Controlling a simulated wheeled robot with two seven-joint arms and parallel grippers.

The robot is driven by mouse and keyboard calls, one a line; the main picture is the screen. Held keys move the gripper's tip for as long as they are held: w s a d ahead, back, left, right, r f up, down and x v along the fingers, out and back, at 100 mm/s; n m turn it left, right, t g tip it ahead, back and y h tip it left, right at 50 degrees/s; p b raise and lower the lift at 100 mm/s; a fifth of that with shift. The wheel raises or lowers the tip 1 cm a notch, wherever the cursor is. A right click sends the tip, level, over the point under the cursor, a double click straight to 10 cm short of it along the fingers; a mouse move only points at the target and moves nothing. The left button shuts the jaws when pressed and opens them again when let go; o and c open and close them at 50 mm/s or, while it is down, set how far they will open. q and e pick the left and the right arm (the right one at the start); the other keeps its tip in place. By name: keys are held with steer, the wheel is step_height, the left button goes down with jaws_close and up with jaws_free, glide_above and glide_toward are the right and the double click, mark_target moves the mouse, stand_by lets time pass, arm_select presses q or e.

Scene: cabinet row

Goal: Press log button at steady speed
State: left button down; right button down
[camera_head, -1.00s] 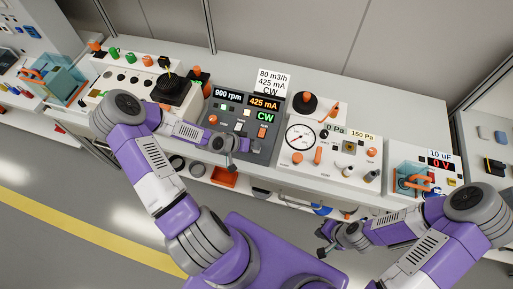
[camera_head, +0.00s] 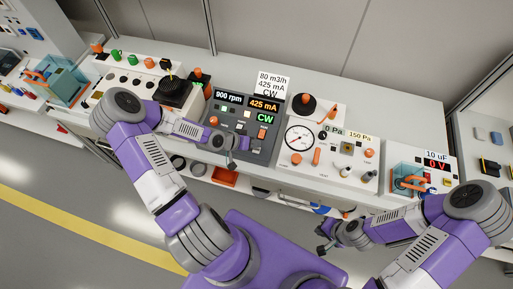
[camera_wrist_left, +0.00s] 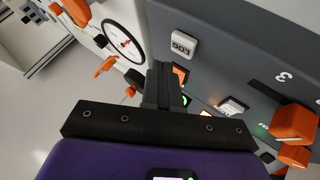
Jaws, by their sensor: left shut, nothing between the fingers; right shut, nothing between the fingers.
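The white button marked LOG (camera_wrist_left: 183,45) shows in the left wrist view, on the sloping grey face of a control panel (camera_wrist_left: 225,55). In the head view this panel (camera_head: 225,107) carries displays reading 900 rpm, 425 mA and CW; I cannot make out the LOG button there. My left gripper (camera_head: 244,144) is shut and empty, over the panel's lower right part. In the left wrist view its fingers (camera_wrist_left: 165,82) appear just below and left of the LOG button, apparently apart from it. My right gripper (camera_head: 322,251) is shut and empty, low in front of the bench.
A gauge panel (camera_head: 338,172) with knobs stands right of the control panel. A black round device (camera_head: 172,93) stands to the left. Orange switches (camera_wrist_left: 294,122) stick out near my left gripper. Floor space is open at lower left.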

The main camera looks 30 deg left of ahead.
mark_target(254, 150)
arm_select(q)
step_height(254, 150, up, 4)
steer(key=p, duration=0.3)
steer(key=shift+r+p, duration=0.15)
steer(key=shift+p, duration=0.2)
stand_by(0.4)
steer(key=s+d+f+g+h+b, duration=0.1)
steer(key=s+d+f+g+b, duration=0.3)
steer(key=d+f, duration=0.6)
steer(key=s+d+f+g+y+b, duration=0.1)
steer(key=s+d+f+b, duration=0.1)
steer(key=s, duration=0.3)
steer(key=s+d+f+g+y+b, duration=0.1)
steer(key=s+d+f+g+b, duration=0.1)
steer(key=s, duration=0.4)
steer(key=d+f, duration=0.1)
steer(key=d, duration=0.1)
steer(key=shift+d+f+n, duration=0.35)
steer(key=shift+f+n, duration=0.05)
